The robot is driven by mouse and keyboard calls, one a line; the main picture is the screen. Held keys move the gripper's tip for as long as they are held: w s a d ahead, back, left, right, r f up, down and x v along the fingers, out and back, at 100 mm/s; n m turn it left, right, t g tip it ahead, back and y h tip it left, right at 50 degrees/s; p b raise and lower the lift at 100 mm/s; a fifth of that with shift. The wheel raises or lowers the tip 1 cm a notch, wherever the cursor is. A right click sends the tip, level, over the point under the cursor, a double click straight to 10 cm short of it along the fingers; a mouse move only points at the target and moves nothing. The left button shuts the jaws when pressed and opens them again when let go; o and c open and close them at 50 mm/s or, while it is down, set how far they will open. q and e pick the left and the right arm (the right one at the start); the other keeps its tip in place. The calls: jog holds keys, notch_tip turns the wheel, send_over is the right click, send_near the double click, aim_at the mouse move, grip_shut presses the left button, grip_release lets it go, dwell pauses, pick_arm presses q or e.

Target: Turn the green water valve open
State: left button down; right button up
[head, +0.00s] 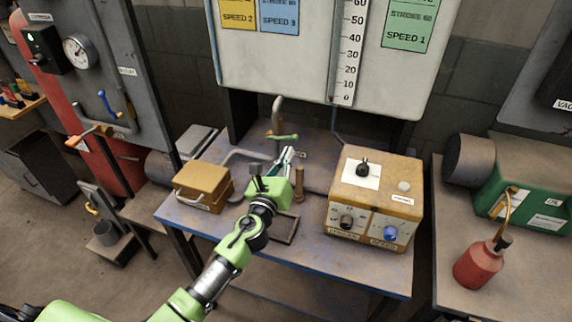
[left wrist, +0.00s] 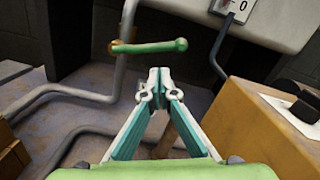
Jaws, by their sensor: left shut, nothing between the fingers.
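The green water valve is a lever handle (head: 283,137) on a grey vertical pipe (head: 277,112) at the back of the blue-edged table. In the left wrist view the green lever (left wrist: 150,46) lies roughly level across the pipe (left wrist: 124,50), with a brownish end at its left. My left gripper (head: 288,152) is just below and in front of the lever, apart from it. In the left wrist view its fingertips (left wrist: 158,78) are together and empty, pointing at the space below the lever. My right gripper is not in view.
A yellow control box (head: 376,196) with knobs stands right of my left gripper. A small brown box (head: 202,186) sits to the left. A wooden peg (head: 299,184) stands close beside my gripper. A white panel (head: 300,60) with a scale hangs behind. Pipes run along the tabletop.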

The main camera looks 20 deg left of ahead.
pick_arm(q)
jog(key=shift+w+a+r+p, duration=0.1)
jog(key=shift+a+r+p, duration=0.1)
jog(key=shift+r, duration=0.25)
jog(key=shift+a+r+p, duration=0.15)
jog(key=shift+r+p, duration=0.05)
jog(key=shift+r, duration=0.2)
jog(key=shift+r, duration=0.1)
